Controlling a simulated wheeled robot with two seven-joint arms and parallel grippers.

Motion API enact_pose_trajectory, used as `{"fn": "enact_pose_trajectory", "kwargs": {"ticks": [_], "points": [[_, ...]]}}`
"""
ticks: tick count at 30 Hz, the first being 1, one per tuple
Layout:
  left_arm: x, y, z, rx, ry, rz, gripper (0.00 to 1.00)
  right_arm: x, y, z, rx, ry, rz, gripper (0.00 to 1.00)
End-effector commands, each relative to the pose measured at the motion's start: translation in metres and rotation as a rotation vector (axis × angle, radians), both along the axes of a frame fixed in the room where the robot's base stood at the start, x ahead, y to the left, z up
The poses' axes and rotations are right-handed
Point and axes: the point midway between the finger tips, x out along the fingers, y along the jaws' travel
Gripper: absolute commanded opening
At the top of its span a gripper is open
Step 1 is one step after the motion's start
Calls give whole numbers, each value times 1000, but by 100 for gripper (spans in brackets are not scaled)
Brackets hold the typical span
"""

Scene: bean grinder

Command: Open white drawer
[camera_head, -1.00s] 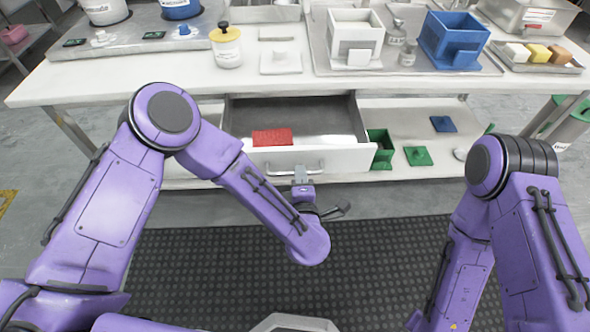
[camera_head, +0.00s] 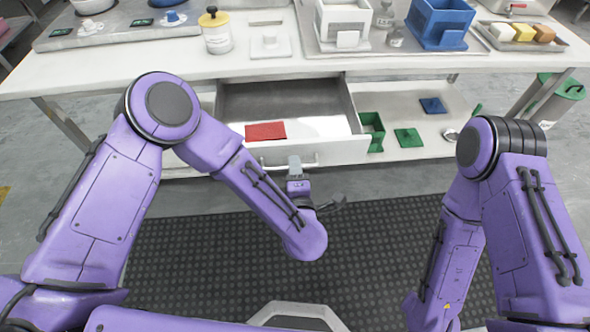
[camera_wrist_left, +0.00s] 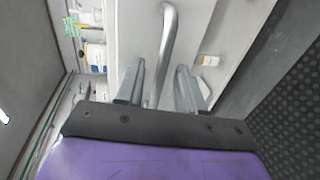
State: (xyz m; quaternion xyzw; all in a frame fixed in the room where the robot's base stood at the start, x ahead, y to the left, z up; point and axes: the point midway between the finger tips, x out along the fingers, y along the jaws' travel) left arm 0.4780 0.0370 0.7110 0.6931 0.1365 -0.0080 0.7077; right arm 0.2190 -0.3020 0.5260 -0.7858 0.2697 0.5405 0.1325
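The white drawer (camera_head: 340,151) under the table is pulled out, and its inside shows. A red item (camera_head: 265,131) lies in it near the front. The drawer's metal bar handle (camera_head: 309,163) is on its front face. My left gripper (camera_head: 295,163) is at the handle. In the left wrist view its two fingers (camera_wrist_left: 160,68) stand apart, one on each side of the handle bar (camera_wrist_left: 168,40), with gaps visible. My right arm is at the right of the head view, its gripper out of sight.
The white table (camera_head: 130,75) above carries a yellow-lidded jar (camera_head: 216,36), a white box (camera_head: 342,20), a blue box (camera_head: 440,20) and a tray. The lower shelf (camera_head: 405,115) holds green pieces. A dark ribbed mat (camera_head: 200,250) covers the floor in front.

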Motion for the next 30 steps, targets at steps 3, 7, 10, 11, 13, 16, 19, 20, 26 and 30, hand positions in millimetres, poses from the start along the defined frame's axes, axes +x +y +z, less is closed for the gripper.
{"fn": "enact_pose_trajectory", "kwargs": {"ticks": [3,7,10,11,13,16,19,20,26,30], "points": [[0,-1,0,0,0,-2,38,0,0,0,0,0,0,43],[-4,-3,1,0,0,-4,38,0,0,0,0,0,0,43],[-19,-6,4,1,-1,-8,38,0,0,-1,0,0,0,43],[-26,-7,5,1,-1,-10,38,0,0,-1,0,0,0,43],[-43,-11,9,1,-1,-9,38,0,0,-2,0,0,0,43],[-67,-15,14,1,-1,-9,38,0,0,-3,0,0,0,43],[-85,-17,18,2,-1,-7,38,0,0,-3,0,0,0,43],[-89,-18,19,0,-1,-6,38,0,0,-3,0,0,0,43],[-102,-19,22,0,0,-1,38,0,0,-3,0,0,0,43],[-102,-19,22,0,0,-1,38,0,0,-3,0,0,0,43]]}}
